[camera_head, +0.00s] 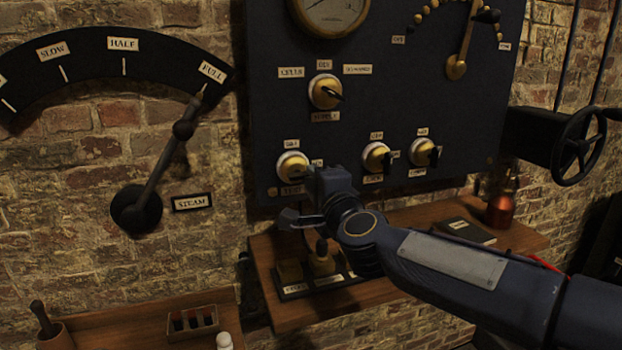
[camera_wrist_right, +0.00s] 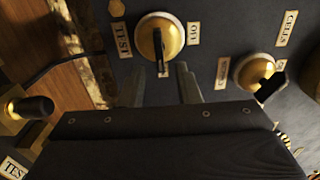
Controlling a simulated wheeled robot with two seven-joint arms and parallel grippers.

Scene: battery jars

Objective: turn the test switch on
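The test switch (camera_head: 292,165) is a brass knob with a black lever at the lower left of the dark panel. It also shows in the right wrist view (camera_wrist_right: 158,38), with a TEST label on its left and an OFF label on its right. Its lever points down in that view, towards my gripper; its exact setting is unclear. My right gripper (camera_head: 305,212) is just below and right of the switch in the head view. In the wrist view its two fingers (camera_wrist_right: 162,75) are apart, either side of the lever's end; contact cannot be told. My left gripper is not in view.
The supply switch (camera_head: 325,92) sits above, and two more brass switches (camera_head: 376,158) (camera_head: 424,153) sit to the right. A wooden shelf (camera_head: 395,222) below carries a key device (camera_head: 321,262), a book (camera_head: 466,231) and a copper can (camera_head: 500,208). A steam lever (camera_head: 160,165) is left.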

